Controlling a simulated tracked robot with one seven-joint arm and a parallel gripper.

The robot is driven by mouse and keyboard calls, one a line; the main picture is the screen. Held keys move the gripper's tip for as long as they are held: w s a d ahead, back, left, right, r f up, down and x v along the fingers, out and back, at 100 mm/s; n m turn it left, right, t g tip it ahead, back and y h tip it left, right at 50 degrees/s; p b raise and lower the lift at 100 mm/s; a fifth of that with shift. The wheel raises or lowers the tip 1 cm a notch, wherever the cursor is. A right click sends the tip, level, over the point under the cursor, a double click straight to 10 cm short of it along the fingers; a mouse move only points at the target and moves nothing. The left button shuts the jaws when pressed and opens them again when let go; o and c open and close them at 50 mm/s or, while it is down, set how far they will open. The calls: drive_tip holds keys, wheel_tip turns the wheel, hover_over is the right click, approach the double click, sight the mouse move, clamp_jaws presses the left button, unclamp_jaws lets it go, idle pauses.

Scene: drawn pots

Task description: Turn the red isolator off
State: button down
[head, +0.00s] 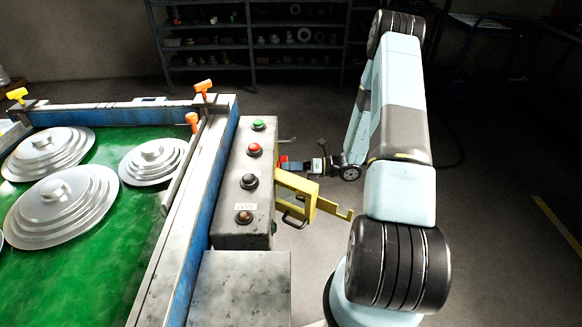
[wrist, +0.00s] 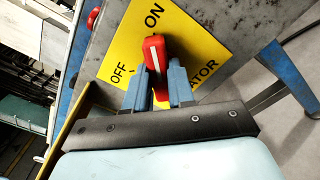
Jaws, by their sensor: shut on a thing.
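The red isolator handle (wrist: 155,52) stands up from a yellow label (wrist: 190,35) marked ON, OFF and part of ISOLATOR. The white line on the handle points toward ON. My gripper (wrist: 155,88) is shut on the handle, with one blue-grey finger on each side of it. In the head view my gripper (head: 291,165) reaches the right side of the grey control box (head: 258,205), with a bit of red (head: 284,159) showing at its tip.
Green, red, black and brown buttons sit on top of the box. A yellow bracket (head: 300,190) juts out just below my gripper. A bench with a green top (head: 85,245) and silver stepped discs lies left. Shelves (head: 255,45) stand behind; the floor at right is open.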

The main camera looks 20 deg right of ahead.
drive_tip(key=shift+a, duration=0.1)
drive_tip(key=shift+s+a+n, duration=0.1)
drive_tip(key=shift+s+n, duration=0.05)
drive_tip(key=shift+n, duration=2.85)
drive_tip(key=shift+s+a+n, duration=0.1)
drive_tip(key=shift+s+n, duration=0.1)
drive_tip(key=shift+n, duration=2.8)
drive_tip(key=shift+s+a+n, duration=0.1)
drive_tip(key=shift+s+n, duration=0.05)
drive_tip(key=shift+n, duration=2.85)
drive_tip(key=shift+f, duration=0.1)
drive_tip(key=c, duration=1.3)
unclamp_jaws()
drive_tip(key=shift+c, duration=0.2)
drive_tip(key=o, duration=0.4)
drive_tip(key=shift+d, duration=0.1)
